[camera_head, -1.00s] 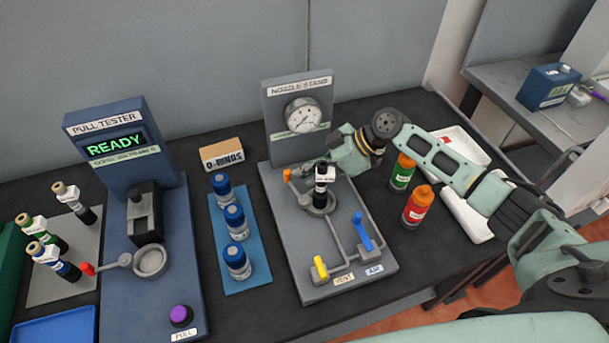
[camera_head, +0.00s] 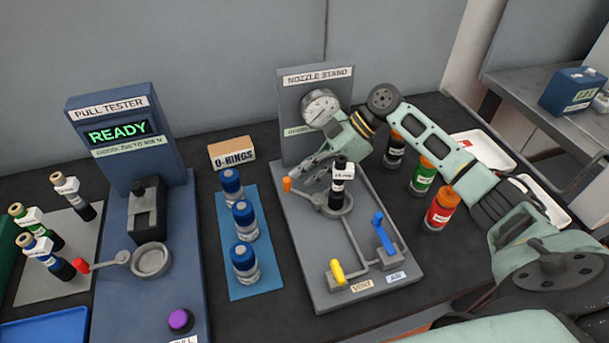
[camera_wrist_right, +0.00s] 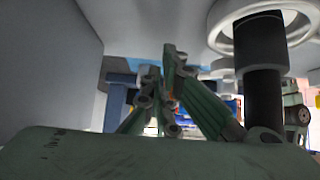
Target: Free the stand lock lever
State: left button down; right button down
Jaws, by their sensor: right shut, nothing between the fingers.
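The nozzle stand (camera_head: 318,283) has a lock lever with an orange knob (camera_head: 287,184) on its left. The lever's grey arm runs to the ring around a black bottle (camera_head: 339,192) with a white label, standing upright. My right gripper (camera_head: 310,180) is shut and empty, behind and left of the bottle, close to the orange knob. I cannot tell whether it touches the lever. In the right wrist view my right gripper's fingers (camera_wrist_right: 165,95) show beside the dark bottle (camera_wrist_right: 262,75). My left gripper is not in view.
A yellow lever (camera_head: 337,271) and a blue lever (camera_head: 382,232) are on the stand's front. Blue-capped jars (camera_head: 244,257) stand left, beside the pull tester (camera_head: 125,272). Black, green and red bottles (camera_head: 441,208) stand right. An O-rings box (camera_head: 231,153) is behind the jars.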

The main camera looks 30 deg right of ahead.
jog(key=shift+a, duration=0.9)
jog(key=v, duration=1.2)
jog(key=shift+f, duration=0.1)
